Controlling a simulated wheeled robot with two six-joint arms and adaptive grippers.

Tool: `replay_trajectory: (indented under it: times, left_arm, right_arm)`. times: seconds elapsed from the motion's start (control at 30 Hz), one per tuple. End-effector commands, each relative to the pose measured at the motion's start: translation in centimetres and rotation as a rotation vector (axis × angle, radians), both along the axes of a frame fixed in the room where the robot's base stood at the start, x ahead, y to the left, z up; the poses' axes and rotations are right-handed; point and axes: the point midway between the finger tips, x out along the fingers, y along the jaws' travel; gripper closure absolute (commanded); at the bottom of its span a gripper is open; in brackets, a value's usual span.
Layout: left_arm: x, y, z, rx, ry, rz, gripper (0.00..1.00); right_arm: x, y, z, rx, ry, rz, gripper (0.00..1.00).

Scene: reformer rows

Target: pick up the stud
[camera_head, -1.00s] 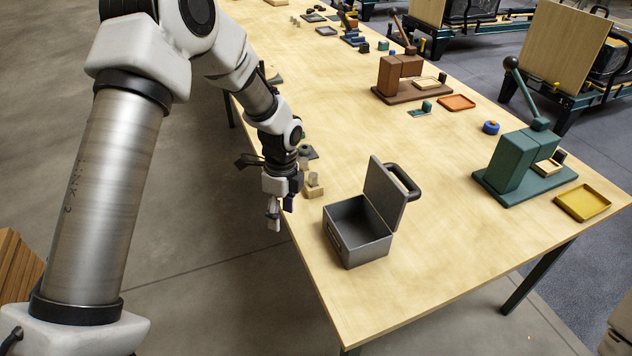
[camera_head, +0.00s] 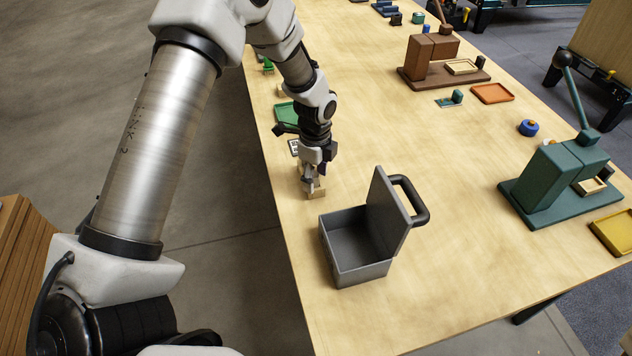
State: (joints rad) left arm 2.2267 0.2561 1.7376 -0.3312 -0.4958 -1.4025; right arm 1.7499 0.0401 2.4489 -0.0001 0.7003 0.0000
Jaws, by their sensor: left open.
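My left gripper (camera_head: 313,185) is open and points down at the table's left edge. It is over a small pale wooden block (camera_head: 318,194), which it partly covers. I cannot make out a stud for certain; anything between the fingers is too small and covered to tell. My right gripper is not in view.
An open grey metal box (camera_head: 352,272) with a raised lid stands just right of and nearer than my left gripper. A green press (camera_head: 545,185), a brown press (camera_head: 425,60), a yellow tray (camera_head: 612,232) and an orange tray (camera_head: 492,93) stand further right. The table's middle is clear.

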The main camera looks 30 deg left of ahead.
Motion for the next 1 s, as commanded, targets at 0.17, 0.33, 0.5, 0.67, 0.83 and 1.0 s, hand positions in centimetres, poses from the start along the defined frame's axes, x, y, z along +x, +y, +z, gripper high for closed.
replay_trajectory:
  times: [0.17, 0.33, 0.5, 0.67, 0.83, 1.0]
  left_arm:
    - [0.0, 0.0, 0.1, 0.0, 0.0, 0.0, 0.6]
    - [0.0, 0.0, 0.1, 0.0, 0.001, 0.0, 1.0]
    - [0.0, 0.0, 0.0, 0.0, 0.0, 0.0, 1.0]
    - [0.0, 0.0, 0.4, -0.001, 0.0, 0.0, 1.0]
    - [0.1, 0.0, 3.7, -0.001, -0.005, 0.0, 1.0]
    - [0.1, 0.0, 7.8, -0.001, -0.005, -0.001, 1.0]
  right_arm:
    - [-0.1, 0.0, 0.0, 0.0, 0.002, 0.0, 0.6]
    - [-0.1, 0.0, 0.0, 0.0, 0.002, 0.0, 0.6]
    - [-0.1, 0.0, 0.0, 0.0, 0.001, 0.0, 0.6]
    - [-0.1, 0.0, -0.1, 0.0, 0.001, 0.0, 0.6]
    - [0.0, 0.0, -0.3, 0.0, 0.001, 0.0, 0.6]
    - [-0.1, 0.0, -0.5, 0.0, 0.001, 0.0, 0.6]
